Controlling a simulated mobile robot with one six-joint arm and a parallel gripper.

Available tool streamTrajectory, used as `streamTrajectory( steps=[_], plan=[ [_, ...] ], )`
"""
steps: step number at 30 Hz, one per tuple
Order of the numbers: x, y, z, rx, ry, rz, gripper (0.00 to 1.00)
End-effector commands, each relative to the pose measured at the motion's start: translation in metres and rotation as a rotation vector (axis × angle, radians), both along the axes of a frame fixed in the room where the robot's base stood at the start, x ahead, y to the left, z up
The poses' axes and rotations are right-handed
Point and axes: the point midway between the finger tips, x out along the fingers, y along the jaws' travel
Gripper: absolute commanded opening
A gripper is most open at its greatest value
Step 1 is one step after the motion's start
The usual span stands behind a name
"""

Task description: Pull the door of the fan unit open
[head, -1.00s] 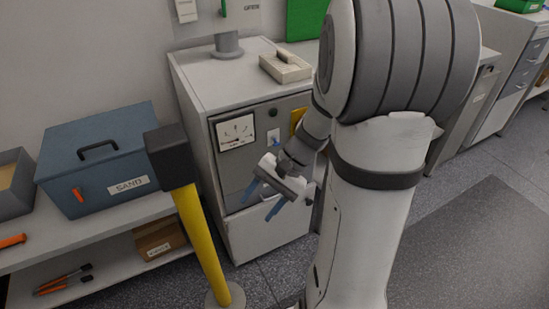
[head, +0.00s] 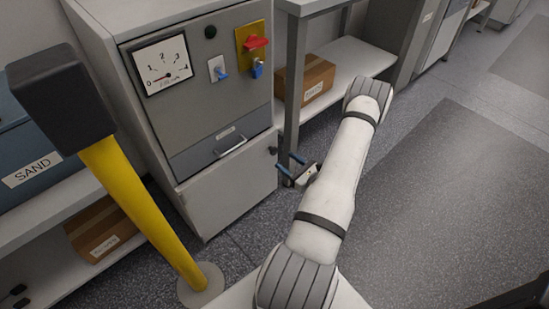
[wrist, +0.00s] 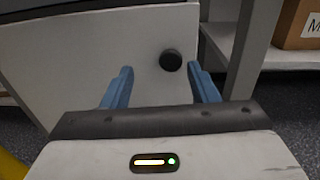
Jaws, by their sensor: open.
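The fan unit (head: 160,100) is a light grey cabinet with a dial on its upper front. Its door (head: 220,195) is the plain pale lower panel, and it looks shut. A round dark knob (head: 273,150) sits near the door's upper right edge. My gripper (head: 290,163) is open and empty, just right of and in front of the knob in the head view. In the wrist view the knob (wrist: 171,60) shows between the two blue fingers of my gripper (wrist: 160,72), nearer the right finger and beyond the tips. No contact shows.
A yellow post (head: 140,205) with a black head stands at the left front of the cabinet. A shelf bench (head: 345,75) with a cardboard box (head: 305,82) is on the right. Above the door are a drawer handle (head: 230,147) and switches. The floor at right is clear.

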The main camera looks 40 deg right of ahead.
Motion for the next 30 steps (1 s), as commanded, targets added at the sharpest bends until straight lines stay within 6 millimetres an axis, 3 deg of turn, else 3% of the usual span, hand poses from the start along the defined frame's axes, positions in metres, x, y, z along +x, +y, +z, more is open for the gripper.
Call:
streamTrajectory(
  steps=[1, 5, 19, 30],
  plan=[
    [-0.005, -0.005, -0.012, 0.011, 0.003, -0.032, 0.54],
    [-0.003, -0.01, -0.02, 0.019, 0.004, -0.064, 0.54],
    [0.062, -0.005, -0.019, 0.017, 0.002, -0.065, 0.54],
    [0.068, -0.006, -0.018, 0.019, 0.004, -0.068, 0.54]
  ],
)
